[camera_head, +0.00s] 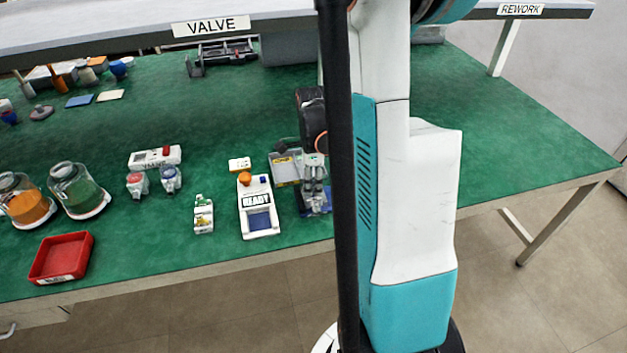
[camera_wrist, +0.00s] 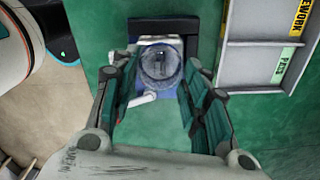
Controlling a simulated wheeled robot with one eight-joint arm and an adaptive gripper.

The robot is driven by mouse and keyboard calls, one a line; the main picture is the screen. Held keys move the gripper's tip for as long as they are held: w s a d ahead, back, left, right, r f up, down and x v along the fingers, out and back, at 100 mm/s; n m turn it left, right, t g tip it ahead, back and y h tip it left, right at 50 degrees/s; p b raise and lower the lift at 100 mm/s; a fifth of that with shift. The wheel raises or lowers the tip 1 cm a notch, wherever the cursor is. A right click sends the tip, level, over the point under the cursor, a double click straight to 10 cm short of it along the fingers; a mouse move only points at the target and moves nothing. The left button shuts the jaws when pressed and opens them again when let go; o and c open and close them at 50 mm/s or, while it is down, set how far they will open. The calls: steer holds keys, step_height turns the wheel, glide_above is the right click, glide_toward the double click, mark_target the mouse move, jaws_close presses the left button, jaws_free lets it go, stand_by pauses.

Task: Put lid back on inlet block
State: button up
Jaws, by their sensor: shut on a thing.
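My gripper (camera_head: 314,183) points down near the table's front edge, partly behind my arm in the head view. In the wrist view my gripper (camera_wrist: 160,75) has its fingers on either side of a clear round lid (camera_wrist: 161,66) and is shut on it. The inlet block (camera_wrist: 145,97), pale with a short spout and a blue and dark base, lies directly beyond the lid. Its blue base (camera_head: 319,207) shows below the fingers in the head view. Whether the lid touches the block or hangs just above it, I cannot tell.
A grey tray (camera_wrist: 268,62) with REWORK and PASS labels stands close to the right of the block in the wrist view. In the head view, a READY box (camera_head: 260,222), a small bottle (camera_head: 203,215), jars (camera_head: 77,190) and a red bin (camera_head: 61,257) stand left. The right table is clear.

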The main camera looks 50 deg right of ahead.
steer(key=o, duration=0.9)
steer(key=shift+c, duration=0.2)
steer(key=o, duration=0.5)
steer(key=shift+r, duration=0.1)
steer(key=shift+r+p, duration=2.45)
steer(key=shift+r, duration=1)
